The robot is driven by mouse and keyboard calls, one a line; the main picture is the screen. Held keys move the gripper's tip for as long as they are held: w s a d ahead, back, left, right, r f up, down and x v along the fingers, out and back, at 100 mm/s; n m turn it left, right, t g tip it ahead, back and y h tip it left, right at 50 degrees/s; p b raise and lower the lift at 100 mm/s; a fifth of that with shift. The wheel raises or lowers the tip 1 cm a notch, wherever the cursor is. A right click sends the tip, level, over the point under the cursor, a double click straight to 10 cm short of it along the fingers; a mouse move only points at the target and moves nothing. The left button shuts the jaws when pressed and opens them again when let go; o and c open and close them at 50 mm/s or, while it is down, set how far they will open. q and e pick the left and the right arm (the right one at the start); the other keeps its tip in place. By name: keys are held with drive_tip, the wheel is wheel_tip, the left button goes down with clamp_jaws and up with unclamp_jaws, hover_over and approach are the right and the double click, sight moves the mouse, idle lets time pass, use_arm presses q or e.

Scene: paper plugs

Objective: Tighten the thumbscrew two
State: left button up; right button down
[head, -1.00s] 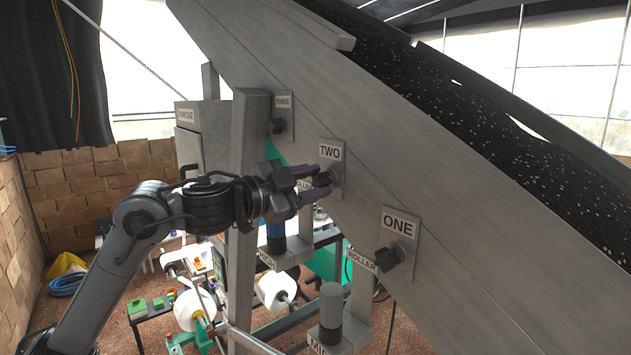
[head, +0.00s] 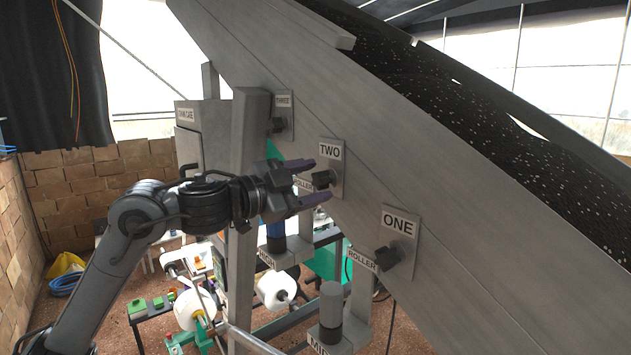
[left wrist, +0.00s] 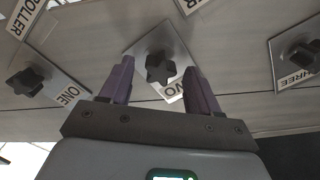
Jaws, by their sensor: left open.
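Thumbscrew two is a dark star-shaped knob (head: 322,179) on a grey plate labelled TWO (head: 331,151) on the slanted metal side panel. My left gripper (head: 320,181) is open, with its purple fingers above and below the knob in the head view. In the left wrist view the knob (left wrist: 160,67) lies just beyond and between the fingertips of my left gripper (left wrist: 162,75), apart from both. Whether the tips reach around it in depth is hard to tell. My right gripper is not in view.
Thumbscrew one (head: 388,256) sits lower right and thumbscrew three (head: 279,125) upper left on the same panel (head: 460,210). A grey post (head: 246,190) stands behind my left wrist.

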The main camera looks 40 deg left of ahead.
sight(316, 181)
use_arm(q)
drive_tip(key=shift+b+v, duration=0.5)
drive_tip(key=shift+v, duration=1.25)
drive_tip(key=n+p, duration=0.2)
drive_tip(key=n, duration=0.4)
drive_tip(key=shift+r, duration=0.1)
drive_tip(key=shift+n, duration=1)
drive_tip(key=n, duration=0.4)
drive_tip(key=shift+w, duration=0.15)
drive_tip(key=shift+x, duration=1.85)
